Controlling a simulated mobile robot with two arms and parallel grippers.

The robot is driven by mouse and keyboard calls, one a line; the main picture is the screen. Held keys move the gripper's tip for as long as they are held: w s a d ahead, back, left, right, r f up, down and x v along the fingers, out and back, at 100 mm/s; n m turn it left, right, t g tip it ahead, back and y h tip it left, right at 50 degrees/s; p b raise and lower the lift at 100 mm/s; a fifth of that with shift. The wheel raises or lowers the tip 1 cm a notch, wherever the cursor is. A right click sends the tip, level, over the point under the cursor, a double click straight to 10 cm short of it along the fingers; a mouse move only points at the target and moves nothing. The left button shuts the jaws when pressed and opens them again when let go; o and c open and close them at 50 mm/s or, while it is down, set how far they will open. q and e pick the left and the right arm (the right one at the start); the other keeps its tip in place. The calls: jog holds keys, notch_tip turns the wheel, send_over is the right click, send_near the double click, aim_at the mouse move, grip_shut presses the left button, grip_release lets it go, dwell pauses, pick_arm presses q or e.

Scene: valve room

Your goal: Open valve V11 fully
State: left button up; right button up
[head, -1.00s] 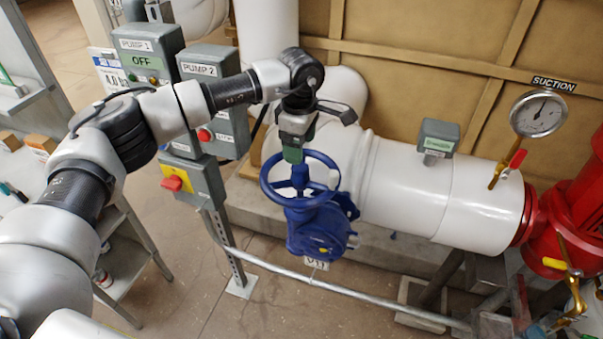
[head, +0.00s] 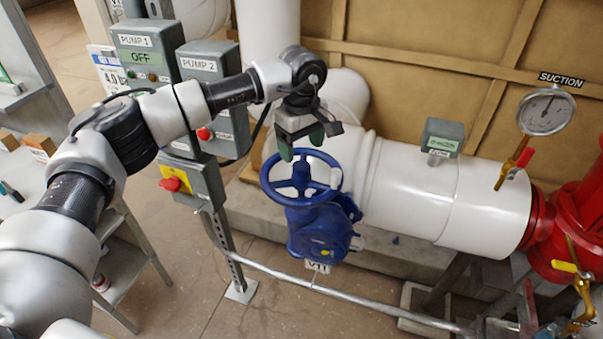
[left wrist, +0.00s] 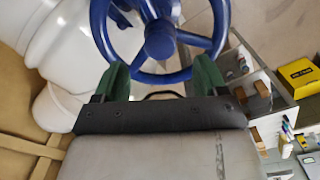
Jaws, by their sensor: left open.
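Valve V11 has a blue handwheel (head: 301,181) on a blue gear body (head: 318,235) in the middle of the head view. A white tag reading V11 (head: 317,267) hangs below. My left gripper (head: 301,142) is open and empty above the wheel's far rim, with its dark green fingers spread and pointing down. In the left wrist view the wheel (left wrist: 159,40) fills the upper middle. Its near rim crosses between the two fingers of my left gripper (left wrist: 160,76). I cannot tell whether they touch the rim. My right gripper is not in view.
A white pipe (head: 410,190) runs right from behind the valve to a red pump (head: 580,225). Pump control boxes (head: 150,60) and a yellow-and-red switch (head: 174,180) stand left of the wheel. A suction gauge (head: 546,111) is at right. A metal rail (head: 340,292) crosses below.

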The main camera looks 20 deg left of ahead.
aim_at(301, 166)
pick_arm(q)
jog(key=shift+m, duration=1.1)
jog(key=m+b, duration=0.1)
jog(key=m, duration=0.2)
jog(key=shift+f+m, duration=0.1)
jog(key=shift+m, duration=0.2)
jog(key=m+b, duration=0.1)
jog(key=m, duration=0.3)
jog(key=shift+s+f+b, duration=0.1)
jog(key=shift+f+b, duration=2.4)
jog(key=shift+f, duration=0.95)
